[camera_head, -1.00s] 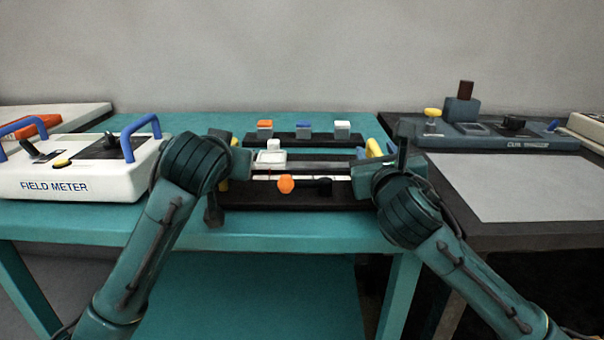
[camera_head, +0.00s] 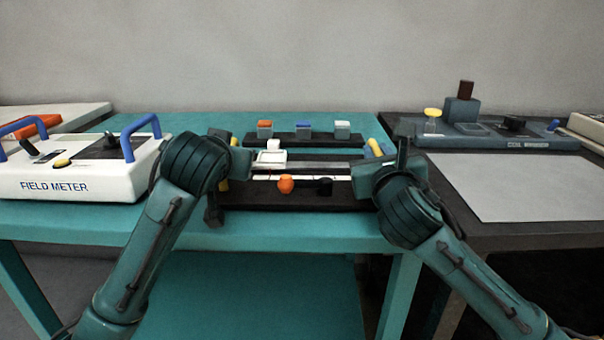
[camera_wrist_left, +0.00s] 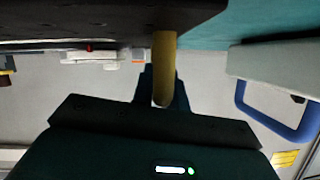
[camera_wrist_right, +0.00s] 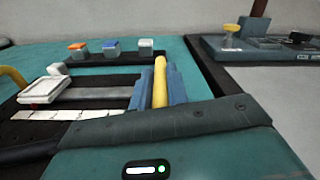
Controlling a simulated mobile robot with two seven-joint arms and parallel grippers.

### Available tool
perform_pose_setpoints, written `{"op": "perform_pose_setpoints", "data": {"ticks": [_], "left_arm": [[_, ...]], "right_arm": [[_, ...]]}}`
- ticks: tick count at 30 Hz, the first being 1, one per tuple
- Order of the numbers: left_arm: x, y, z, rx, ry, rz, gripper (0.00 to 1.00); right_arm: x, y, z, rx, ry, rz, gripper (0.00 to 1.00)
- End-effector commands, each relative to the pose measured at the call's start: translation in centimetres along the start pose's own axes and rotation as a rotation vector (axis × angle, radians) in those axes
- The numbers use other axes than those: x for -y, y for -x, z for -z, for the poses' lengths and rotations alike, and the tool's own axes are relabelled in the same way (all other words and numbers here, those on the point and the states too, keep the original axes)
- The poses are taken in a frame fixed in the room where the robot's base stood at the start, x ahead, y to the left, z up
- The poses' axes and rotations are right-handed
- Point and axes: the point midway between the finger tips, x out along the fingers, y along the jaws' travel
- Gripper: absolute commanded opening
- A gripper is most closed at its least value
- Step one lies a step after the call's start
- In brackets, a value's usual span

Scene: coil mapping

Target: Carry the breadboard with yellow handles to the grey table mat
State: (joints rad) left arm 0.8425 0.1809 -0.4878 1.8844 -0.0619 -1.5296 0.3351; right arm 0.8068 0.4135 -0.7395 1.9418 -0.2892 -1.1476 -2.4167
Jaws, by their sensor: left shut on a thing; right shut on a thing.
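The breadboard (camera_head: 300,197) is a dark board with a yellow handle at each end, lying on the teal table in the head view. It carries a white block, a pale strip and an orange knob (camera_head: 286,184). My left gripper (camera_wrist_left: 163,92) is shut on its left yellow handle (camera_wrist_left: 164,60). My right gripper (camera_wrist_right: 158,88) is shut on its right yellow handle (camera_wrist_right: 160,82); in the head view, my wrists partly hide both handles. The grey table mat (camera_head: 525,188) lies flat and bare on the dark table at the right.
A white field meter (camera_head: 75,180) with blue handles stands left of the breadboard. A dark rack (camera_head: 300,141) with several coloured blocks lies behind it. A grey-blue coil device (camera_head: 500,136) stands behind the mat. A gap separates the tables' front legs.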

Motion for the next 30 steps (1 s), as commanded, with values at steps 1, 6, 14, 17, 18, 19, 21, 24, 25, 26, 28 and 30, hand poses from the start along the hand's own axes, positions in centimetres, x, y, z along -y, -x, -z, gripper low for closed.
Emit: {"op": "perform_pose_setpoints", "data": {"ticks": [1,6,14,17,18,19,21,24,25,26,28,30], "left_arm": [[-0.01,-0.01,-0.03,0.001,-0.002,-0.001,0.00],[-0.01,-0.01,-0.04,0.001,-0.002,-0.001,0.00],[-0.02,-0.01,-0.05,0.002,-0.003,-0.002,0.00],[-0.02,-0.02,-0.05,0.002,-0.004,-0.002,0.00],[-0.02,-0.02,-0.05,0.002,-0.004,-0.002,0.00],[-0.02,-0.02,-0.06,0.002,-0.004,-0.002,0.00],[-0.02,-0.02,-0.06,0.002,-0.004,-0.002,0.00],[0.04,0.10,0.21,-0.005,-0.003,-0.001,0.00],[0.05,0.10,0.22,-0.005,-0.003,-0.001,0.00],[0.05,0.12,0.26,-0.005,-0.003,-0.001,0.00],[0.09,0.17,0.41,-0.005,-0.003,-0.001,0.00],[0.14,0.28,0.67,-0.005,-0.003,-0.001,0.00]], "right_arm": [[0.02,-0.01,0.04,-0.001,0.002,-0.001,0.00],[0.02,-0.01,0.05,-0.001,0.002,-0.001,0.00],[0.02,-0.01,0.06,-0.001,0.003,-0.001,0.00],[0.02,-0.01,0.06,-0.002,0.003,-0.001,0.00],[0.02,-0.01,0.06,-0.002,0.003,-0.001,0.00],[0.02,-0.01,0.06,-0.002,0.003,-0.001,0.00],[0.02,-0.01,0.07,-0.002,0.003,-0.001,0.00],[0.09,0.02,-0.26,0.005,0.003,0.000,0.00],[0.10,0.01,-0.27,0.005,0.003,0.000,0.00],[0.10,0.01,-0.31,0.005,0.003,0.000,0.00],[0.14,0.01,-0.47,0.005,0.003,0.000,0.00],[0.19,0.01,-0.75,0.006,0.003,0.000,0.00]]}}
